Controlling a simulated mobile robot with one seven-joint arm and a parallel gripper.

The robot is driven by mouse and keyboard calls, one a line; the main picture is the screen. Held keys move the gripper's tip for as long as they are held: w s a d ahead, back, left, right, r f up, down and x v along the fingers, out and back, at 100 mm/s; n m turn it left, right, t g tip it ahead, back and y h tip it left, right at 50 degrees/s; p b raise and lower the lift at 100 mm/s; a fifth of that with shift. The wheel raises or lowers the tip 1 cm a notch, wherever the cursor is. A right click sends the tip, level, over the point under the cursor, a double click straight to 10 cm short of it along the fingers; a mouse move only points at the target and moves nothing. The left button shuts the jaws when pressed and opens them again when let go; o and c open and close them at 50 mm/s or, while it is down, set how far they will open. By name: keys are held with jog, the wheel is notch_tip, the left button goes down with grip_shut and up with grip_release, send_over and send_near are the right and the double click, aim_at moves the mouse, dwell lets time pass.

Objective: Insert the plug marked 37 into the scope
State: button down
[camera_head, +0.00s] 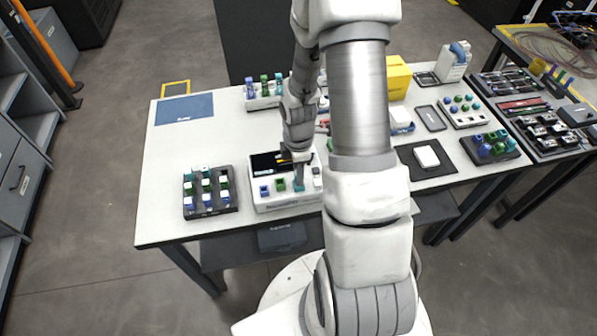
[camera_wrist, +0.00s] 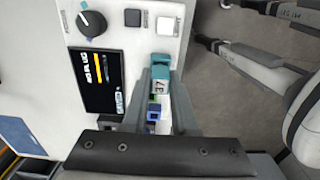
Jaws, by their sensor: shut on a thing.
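The scope (camera_head: 284,204) is a white box with a black screen near the table's front edge. In the wrist view its panel (camera_wrist: 115,32) shows a dial, two square buttons and the screen. My gripper (camera_head: 298,182) is over the scope's front right part. In the wrist view my gripper (camera_wrist: 161,92) is shut on the teal plug marked 37 (camera_wrist: 161,84). The plug is in line with a blue piece (camera_head: 265,190) and a green piece (camera_head: 281,185) on the scope's front. Its lower end is hidden, so I cannot tell whether it is seated.
A black tray (camera_head: 221,210) with several coloured plugs stands left of the scope. A white rack (camera_head: 264,103) with plugs is behind. A blue mat (camera_head: 184,108) lies back left. A yellow box (camera_head: 398,78) and more racks (camera_head: 468,119) stand right. The table's left side is mostly bare.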

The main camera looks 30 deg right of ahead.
jog(key=shift+f+b, duration=0.55)
jog(key=shift+f, duration=0.1)
dwell(0.3)
jog(key=c, duration=0.6)
grip_release()
jog(key=shift+r+p, duration=2.5)
jog(key=shift+r, duration=0.55)
